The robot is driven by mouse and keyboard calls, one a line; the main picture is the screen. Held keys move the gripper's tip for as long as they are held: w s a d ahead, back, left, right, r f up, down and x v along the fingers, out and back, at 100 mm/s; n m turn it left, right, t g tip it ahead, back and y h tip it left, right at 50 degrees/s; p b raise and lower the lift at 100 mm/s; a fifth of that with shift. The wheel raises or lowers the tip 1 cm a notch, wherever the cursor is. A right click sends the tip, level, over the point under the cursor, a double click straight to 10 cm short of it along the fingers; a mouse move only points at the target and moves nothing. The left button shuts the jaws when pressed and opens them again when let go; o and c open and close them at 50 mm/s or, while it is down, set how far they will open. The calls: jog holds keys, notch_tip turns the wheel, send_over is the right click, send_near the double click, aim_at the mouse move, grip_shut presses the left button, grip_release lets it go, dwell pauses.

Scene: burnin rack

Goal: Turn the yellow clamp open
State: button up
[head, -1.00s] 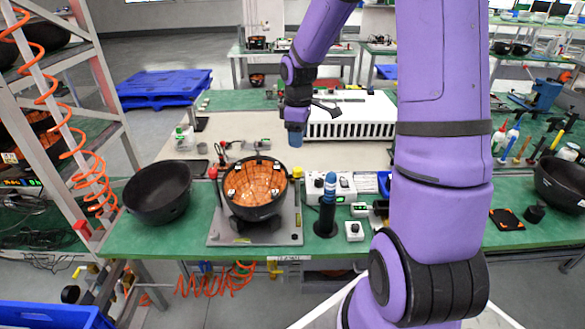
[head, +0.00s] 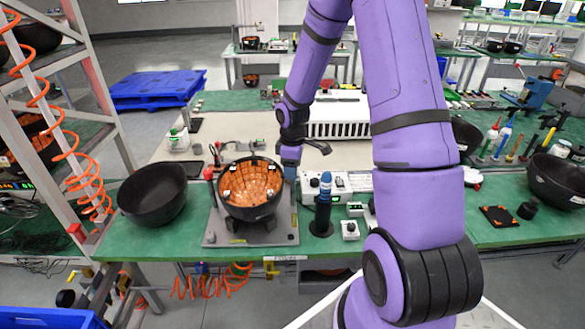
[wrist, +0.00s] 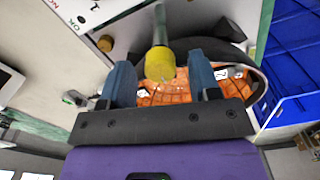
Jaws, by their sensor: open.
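The yellow clamp (wrist: 160,63) shows in the wrist view as a yellow cap on a pale metal rod. It lies between the two blue fingers of my gripper (wrist: 160,72), with a gap on each side. In the head view my gripper (head: 290,173) points down at the right rim of the black bowl (head: 235,208) with its orange tiled inside, and hides the yellow clamp. The bowl sits on a grey fixture plate (head: 222,236), and its orange inside also shows in the wrist view. My gripper is open.
A red clamp (head: 208,173) stands left of the bowl. A second black bowl (head: 152,196) is further left. A dark post with a blue top (head: 324,195) and a white control box (head: 342,184) stand close on the right.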

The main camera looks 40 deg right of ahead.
jog(key=shift+f, duration=0.1)
jog(key=c, duration=0.9)
jog(key=shift+c, duration=0.2)
jog(key=shift+m, duration=0.3)
jog(key=m, duration=0.3)
jog(key=shift+m, duration=0.4)
jog(key=m, duration=0.4)
jog(key=shift+m, duration=0.3)
jog(key=m, duration=0.8)
jog(key=shift+m, duration=0.6)
